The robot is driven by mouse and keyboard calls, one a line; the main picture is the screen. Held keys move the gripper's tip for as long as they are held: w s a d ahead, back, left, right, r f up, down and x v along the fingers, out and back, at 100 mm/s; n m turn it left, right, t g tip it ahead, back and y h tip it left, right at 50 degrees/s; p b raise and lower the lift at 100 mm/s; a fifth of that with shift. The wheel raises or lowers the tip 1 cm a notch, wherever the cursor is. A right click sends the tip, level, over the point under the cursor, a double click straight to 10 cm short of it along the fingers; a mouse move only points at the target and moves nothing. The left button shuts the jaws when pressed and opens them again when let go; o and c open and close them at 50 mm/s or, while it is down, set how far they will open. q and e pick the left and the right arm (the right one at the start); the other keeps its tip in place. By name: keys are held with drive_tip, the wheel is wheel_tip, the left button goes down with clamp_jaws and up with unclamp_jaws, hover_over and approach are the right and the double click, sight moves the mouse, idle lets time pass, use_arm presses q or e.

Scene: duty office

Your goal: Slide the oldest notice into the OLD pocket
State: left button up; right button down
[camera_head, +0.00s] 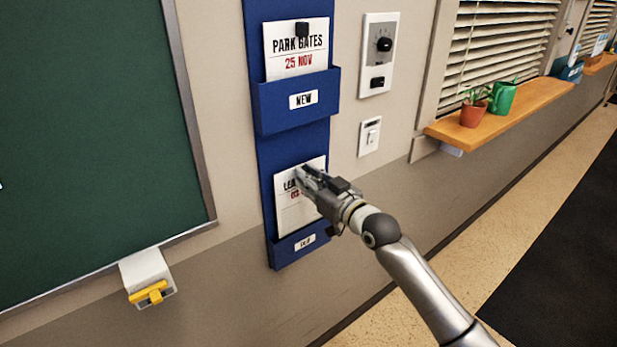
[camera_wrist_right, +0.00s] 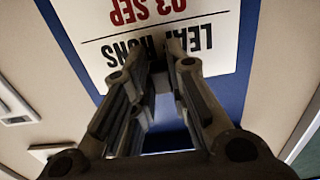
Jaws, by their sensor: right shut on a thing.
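A white notice (camera_head: 292,216) with "LEA…" in black and red lettering stands in the lower blue pocket (camera_head: 283,250), whose small label reads OLD. Its lower edge is hidden behind the pocket front. My right gripper (camera_head: 304,175) is shut on the upper part of this notice. In the right wrist view the notice (camera_wrist_right: 110,60) appears upside down, reading "LEAF RUNS" and "03 SEP", with the fingertips (camera_wrist_right: 170,50) at its top edge. Another notice (camera_head: 283,63), "PARK GATES 25 NOV", stands in the upper pocket (camera_head: 285,112), labelled NEW. My left gripper is not in view.
A green board (camera_head: 90,140) is at the left, with a white box and yellow tap-like part (camera_head: 150,290) below its edge. Wall switches (camera_head: 378,55) are right of the pockets. A wooden sill (camera_head: 500,115) holds a plant pot and a green can.

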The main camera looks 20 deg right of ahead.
sight(301, 199)
drive_tip(key=shift+f+b, duration=2.45)
drive_tip(key=shift+f, duration=1.45)
drive_tip(key=c, duration=1.3)
unclamp_jaws()
